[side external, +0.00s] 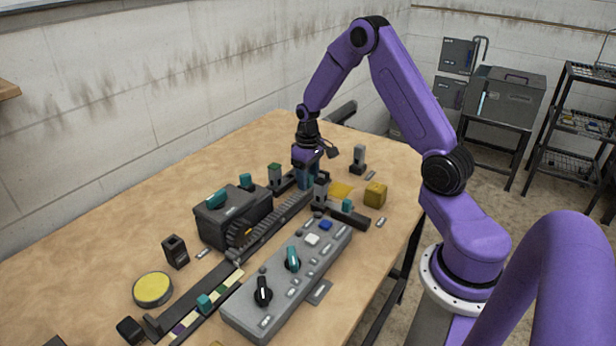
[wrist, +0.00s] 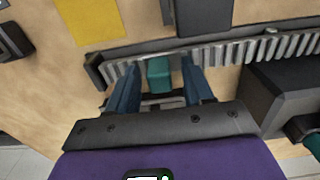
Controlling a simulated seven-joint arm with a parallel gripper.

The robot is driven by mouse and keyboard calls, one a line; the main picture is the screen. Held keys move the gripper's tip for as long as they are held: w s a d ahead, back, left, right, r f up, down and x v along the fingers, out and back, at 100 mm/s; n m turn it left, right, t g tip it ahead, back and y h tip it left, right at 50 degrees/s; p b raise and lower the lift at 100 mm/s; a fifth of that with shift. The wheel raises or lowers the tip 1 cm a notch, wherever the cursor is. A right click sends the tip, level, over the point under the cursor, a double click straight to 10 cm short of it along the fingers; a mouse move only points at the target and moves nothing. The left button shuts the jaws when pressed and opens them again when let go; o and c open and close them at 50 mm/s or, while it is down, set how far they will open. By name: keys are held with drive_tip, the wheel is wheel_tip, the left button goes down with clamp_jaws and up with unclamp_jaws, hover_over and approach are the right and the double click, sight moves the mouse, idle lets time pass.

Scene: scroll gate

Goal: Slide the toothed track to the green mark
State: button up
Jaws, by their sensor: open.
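The toothed track (side external: 283,213) is a dark grey ribbed bar lying along a rail in the side view. It also runs across the upper part of the wrist view (wrist: 225,55). A teal tab (wrist: 159,76) stands at the track's near side in the wrist view. My gripper (side external: 307,180) is low over the far end of the track. In the wrist view its two blue fingers (wrist: 158,84) are apart, one on each side of the teal tab, with gaps visible.
A dark box (side external: 222,222) with teal knobs stands left of the track. A grey control panel (side external: 250,312) with knobs and buttons lies to the right. A yellow block (side external: 375,194), a yellow round button (side external: 153,289) and small posts stand nearby. The table's left side is clear.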

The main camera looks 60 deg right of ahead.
sight(296, 196)
clamp_jaws()
drive_tip(key=shift+a, duration=3)
unclamp_jaws()
drive_tip(key=shift+r, duration=0.1)
wheel_tip(296, 196, up, 17)
drive_tip(key=shift+r, duration=0.15)
